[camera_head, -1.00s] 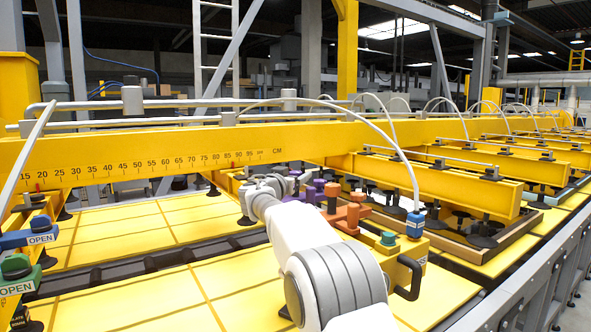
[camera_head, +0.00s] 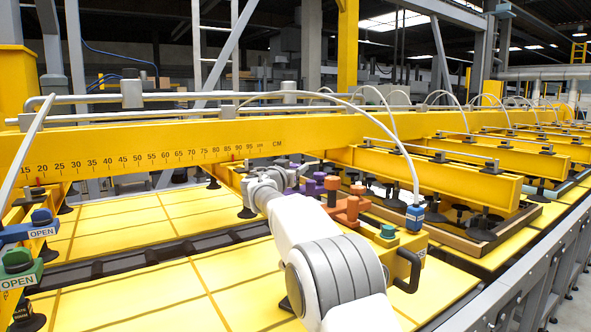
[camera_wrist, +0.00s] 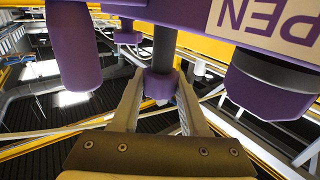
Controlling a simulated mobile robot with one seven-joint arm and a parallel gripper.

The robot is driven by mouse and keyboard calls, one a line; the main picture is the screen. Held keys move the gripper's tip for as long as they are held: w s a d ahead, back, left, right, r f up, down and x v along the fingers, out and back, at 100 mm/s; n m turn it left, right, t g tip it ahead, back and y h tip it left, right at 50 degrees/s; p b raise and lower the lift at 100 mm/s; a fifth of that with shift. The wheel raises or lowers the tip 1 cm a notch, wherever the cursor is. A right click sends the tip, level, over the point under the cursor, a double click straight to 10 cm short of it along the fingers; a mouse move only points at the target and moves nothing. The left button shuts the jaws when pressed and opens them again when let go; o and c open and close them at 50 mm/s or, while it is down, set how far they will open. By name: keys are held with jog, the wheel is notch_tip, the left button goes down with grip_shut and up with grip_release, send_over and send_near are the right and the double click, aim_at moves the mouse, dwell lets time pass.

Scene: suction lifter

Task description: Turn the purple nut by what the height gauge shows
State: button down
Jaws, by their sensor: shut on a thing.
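Several purple parts (camera_head: 308,187) stand on the lifter beyond my wrist in the head view, beside orange ones. In the wrist view a purple nut (camera_wrist: 160,84) sits below a dark stem, between the two fingertips of my gripper (camera_wrist: 159,95). The gripper is shut on this nut. In the head view my arm covers the fingertips and the nut. I cannot make out a height gauge reading. A long ruler scale (camera_head: 150,158) marked in CM runs along the yellow beam.
Larger purple knobs (camera_wrist: 75,50) flank the nut in the wrist view, under a purple bar lettered PEN. Orange parts (camera_head: 345,208), a blue fitting (camera_head: 415,218) and a black handle (camera_head: 408,272) lie right of my arm. Yellow sheets (camera_head: 110,300) spread below.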

aim_at(295, 165)
jog(key=y+b, duration=0.1)
jog(key=b, duration=0.2)
jog(key=shift+f+n, duration=0.25)
jog(key=shift+n, duration=0.15)
jog(key=shift+r+n+t+y+b, duration=0.2)
jog(key=shift+n+t+y+b, duration=0.15)
jog(key=shift+y+b, duration=0.45)
jog(key=shift+r, duration=0.1)
jog(key=shift+c, duration=2.1)
grip_release()
notch_tip(295, 165, up, 4)
jog(key=shift+r+p, duration=0.15)
jog(key=shift+p, duration=0.5)
jog(key=s+d+r+b, duration=0.1)
jog(key=s+d+r, duration=0.1)
jog(key=d, duration=0.3)
jog(key=s+d+r, duration=0.2)
jog(key=d+r, duration=0.2)
jog(key=d, duration=0.2)
jog(key=shift+r+b, duration=0.35)
jog(key=shift+b, duration=0.05)
